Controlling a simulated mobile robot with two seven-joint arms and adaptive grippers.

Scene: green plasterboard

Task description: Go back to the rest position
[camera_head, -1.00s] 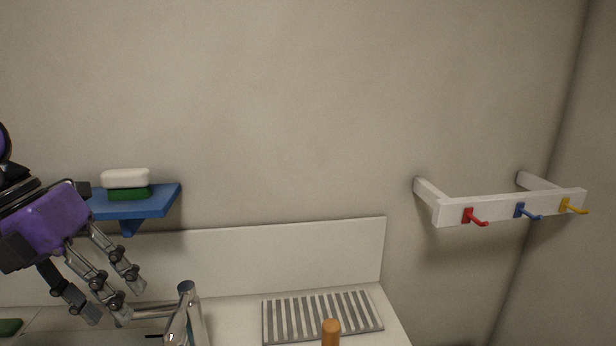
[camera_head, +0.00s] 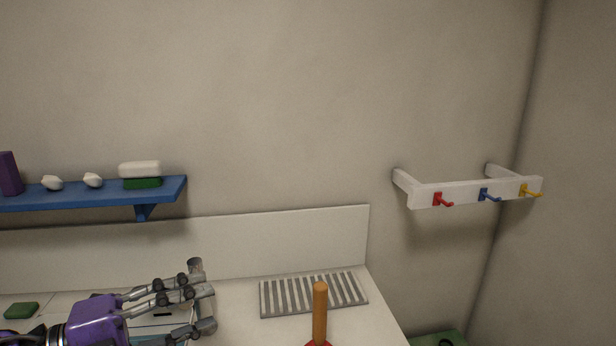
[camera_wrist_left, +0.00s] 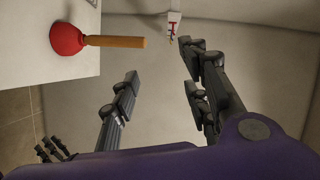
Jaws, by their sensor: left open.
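My left gripper (camera_head: 205,305) is purple with grey jointed fingers. In the head view it is at the lower left, low over the counter by the sink and in front of the tap (camera_head: 195,266), which it partly hides. In the left wrist view its fingers (camera_wrist_left: 158,88) are spread apart with nothing between them. My right gripper is not identifiable in the head view. At the left edge of the wrist view, small dark fingers show, but I cannot tell whose they are.
A blue shelf (camera_head: 80,196) holds a white and green sponge (camera_head: 140,174) and other items. A plunger (camera_head: 319,312) stands on the counter near a striped drying rack (camera_head: 313,294). A green sponge (camera_head: 21,310) lies at left.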

